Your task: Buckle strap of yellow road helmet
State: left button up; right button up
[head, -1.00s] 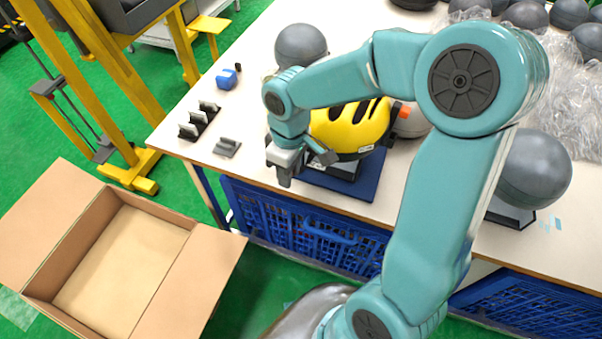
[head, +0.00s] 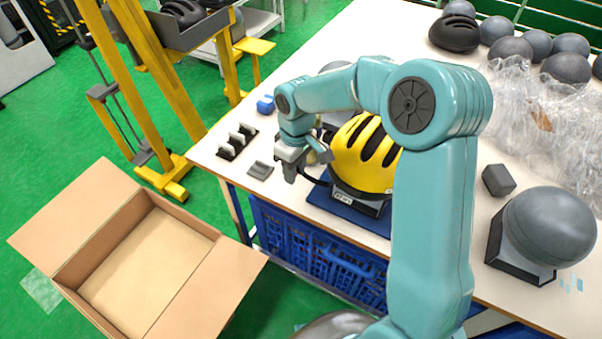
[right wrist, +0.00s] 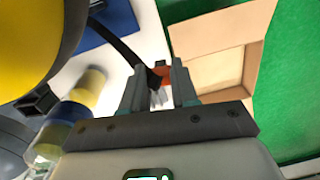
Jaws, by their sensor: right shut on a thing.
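The yellow road helmet (head: 362,158), with black vents, sits on a stand on a blue mat (head: 346,211); my right arm hides part of it. In the right wrist view the helmet's yellow shell (right wrist: 25,45) fills the upper left. A dark strap (right wrist: 118,43) runs from the helmet side to my right gripper (right wrist: 157,72), which is shut on its end, where an orange-red piece (right wrist: 163,76) shows between the fingers. In the head view my right gripper (head: 305,165) is just left of the helmet. A black piece (right wrist: 37,104) shows below the helmet rim. My left gripper is not in view.
An open cardboard box (head: 195,228) stands on the floor at front left. A slotted black holder (head: 236,141), a small grey block (head: 260,170) and a blue object (head: 265,104) lie left on the table. A grey headform (head: 548,228) and clear plastic wrap (head: 540,120) are at right.

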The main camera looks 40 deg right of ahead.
jog(key=w+d+r+p, duration=0.1)
jog(key=d+r+p, duration=0.2)
jog(key=d+p, duration=0.1)
jog(key=d+r+p, duration=0.4)
jog(key=d, duration=0.1)
jog(key=w+d+r+p, duration=0.1)
jog(key=d+r+p, duration=0.2)
jog(key=d, duration=0.2)
jog(key=shift+w+d+r+p, duration=0.1)
jog(key=shift+w+r+p, duration=0.2)
jog(key=shift+p, duration=0.1)
jog(key=shift+f+b, duration=0.65)
jog(key=shift+f, duration=0.4)
jog(key=shift+f+b, duration=0.2)
jog(key=shift+b, duration=0.15)
jog(key=shift+f, duration=0.3)
